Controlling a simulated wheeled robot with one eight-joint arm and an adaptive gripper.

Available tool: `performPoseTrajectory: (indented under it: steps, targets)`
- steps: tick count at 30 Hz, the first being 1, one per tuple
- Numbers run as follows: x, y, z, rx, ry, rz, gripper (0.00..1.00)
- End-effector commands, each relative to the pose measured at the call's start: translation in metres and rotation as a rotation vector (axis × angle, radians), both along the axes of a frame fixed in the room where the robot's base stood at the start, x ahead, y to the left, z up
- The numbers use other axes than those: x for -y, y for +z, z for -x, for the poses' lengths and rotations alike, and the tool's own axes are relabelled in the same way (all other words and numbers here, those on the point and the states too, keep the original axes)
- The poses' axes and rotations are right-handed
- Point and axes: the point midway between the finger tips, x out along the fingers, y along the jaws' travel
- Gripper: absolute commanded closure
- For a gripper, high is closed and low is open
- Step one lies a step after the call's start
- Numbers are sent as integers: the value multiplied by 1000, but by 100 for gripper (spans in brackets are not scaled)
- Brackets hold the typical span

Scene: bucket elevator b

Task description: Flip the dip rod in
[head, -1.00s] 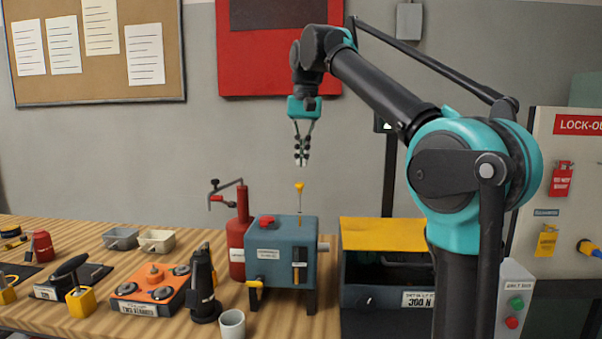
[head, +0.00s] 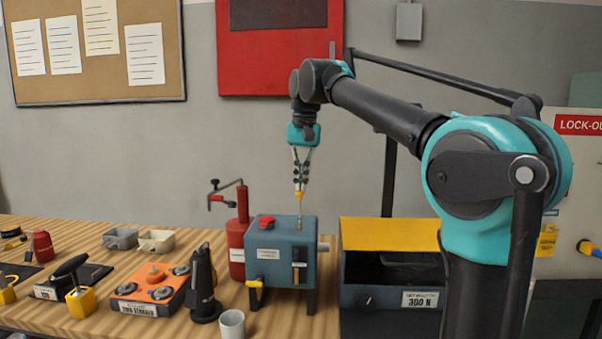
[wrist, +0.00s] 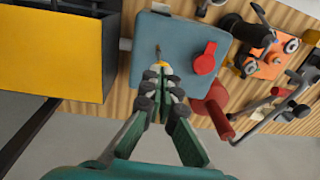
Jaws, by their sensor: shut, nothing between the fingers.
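The dip rod is a thin rod with a yellow handle (head: 299,195), standing upright from the top of a blue-grey box (head: 268,243) on legs. In the wrist view the yellow handle (wrist: 163,67) shows just past my fingertips, with the thin rod beyond it over the box top (wrist: 185,38). My gripper (head: 299,185) is shut and empty, pointing down right at the top of the handle. Its fingers (wrist: 162,85) partly hide the handle in the wrist view. I cannot tell whether they touch it.
A red cap (head: 267,223) is on the box top, left of the rod. A red cylinder with a crank (head: 241,232) stands behind left. A yellow-lidded bin (head: 390,234) is at the right. A grey cup (head: 232,324) and an orange block (head: 150,289) are at the left.

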Motion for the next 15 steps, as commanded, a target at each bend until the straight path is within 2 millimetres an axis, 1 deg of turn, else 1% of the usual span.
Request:
performPoseTrajectory:
  steps: [1, 3, 6, 9, 12, 15]
  targets:
    - [0, -12, 0, 0, 0, 0, 100]
    - [0, -28, 0, 0, 0, 0, 100]
    - [0, -49, 0, 0, 0, 0, 100]
    - [0, -65, 0, 0, 0, 0, 100]
    - [0, -74, 0, 0, 0, 0, 100]
    - [0, -77, 0, 0, 0, 0, 100]
